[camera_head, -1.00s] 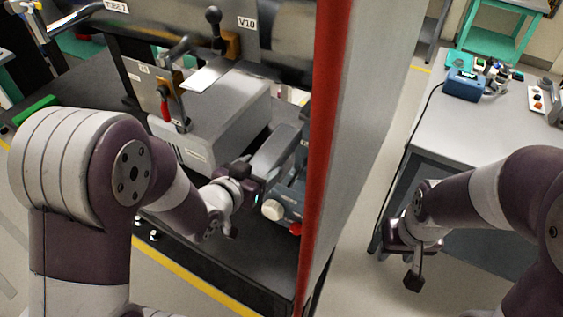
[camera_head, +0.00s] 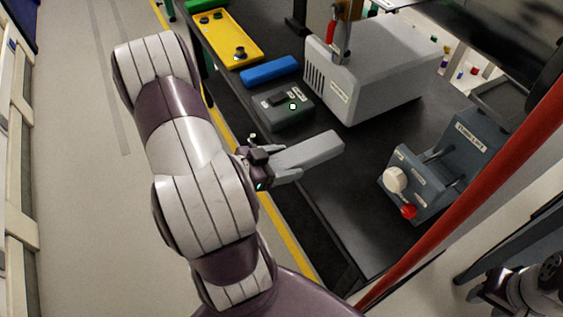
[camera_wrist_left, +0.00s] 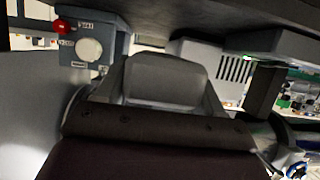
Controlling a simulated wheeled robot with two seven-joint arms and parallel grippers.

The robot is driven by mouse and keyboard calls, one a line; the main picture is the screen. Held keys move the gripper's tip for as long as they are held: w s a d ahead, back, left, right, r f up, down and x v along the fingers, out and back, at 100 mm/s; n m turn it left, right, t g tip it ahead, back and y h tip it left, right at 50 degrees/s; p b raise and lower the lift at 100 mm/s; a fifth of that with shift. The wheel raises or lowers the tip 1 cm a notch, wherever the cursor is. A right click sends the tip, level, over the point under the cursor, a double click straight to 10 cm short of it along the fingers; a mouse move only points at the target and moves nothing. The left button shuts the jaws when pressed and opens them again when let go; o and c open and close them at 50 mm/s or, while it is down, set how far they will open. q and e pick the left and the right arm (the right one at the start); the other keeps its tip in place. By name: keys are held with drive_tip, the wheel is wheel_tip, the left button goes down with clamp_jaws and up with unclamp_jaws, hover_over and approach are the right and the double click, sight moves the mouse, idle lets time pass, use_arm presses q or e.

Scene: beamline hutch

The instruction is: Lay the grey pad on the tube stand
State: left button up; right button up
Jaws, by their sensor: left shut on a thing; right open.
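My left gripper (camera_head: 278,170) is shut on the grey pad (camera_head: 318,150), a flat light-grey slab, and holds it above the dark bench near its front edge. The pad also shows in the left wrist view (camera_wrist_left: 165,80), sticking out beyond the gripper. A blue-grey unit (camera_head: 440,170) with a label, a white knob and a red button stands right of the pad; it also shows in the left wrist view (camera_wrist_left: 98,35). My right gripper (camera_head: 495,290) is partly seen at the lower right, open.
A large grey box (camera_head: 370,75) stands behind the pad. A small dark-grey box (camera_head: 282,108), a blue block (camera_head: 269,71) and a yellow tray (camera_head: 225,38) lie further left on the bench (camera_head: 345,215). A red-edged post (camera_head: 440,235) crosses the right side.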

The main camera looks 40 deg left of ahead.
sight(309, 174)
use_arm(q)
drive_tip(key=w+d+f+b, duration=0.1)
drive_tip(key=w+f+b, duration=0.3)
drive_tip(key=w+d+f+b, duration=0.1)
drive_tip(key=w+f+b, duration=0.1)
drive_tip(key=shift+w+d+b, duration=0.2)
drive_tip(key=shift+d+b, duration=0.1)
drive_tip(key=shift+w+d+f+b, duration=0.2)
drive_tip(key=shift+w+f+b, duration=0.15)
drive_tip(key=shift+w+f, duration=0.2)
drive_tip(key=o, duration=1.5)
drive_tip(key=shift+c, duration=0.2)
drive_tip(key=shift+s, duration=0.1)
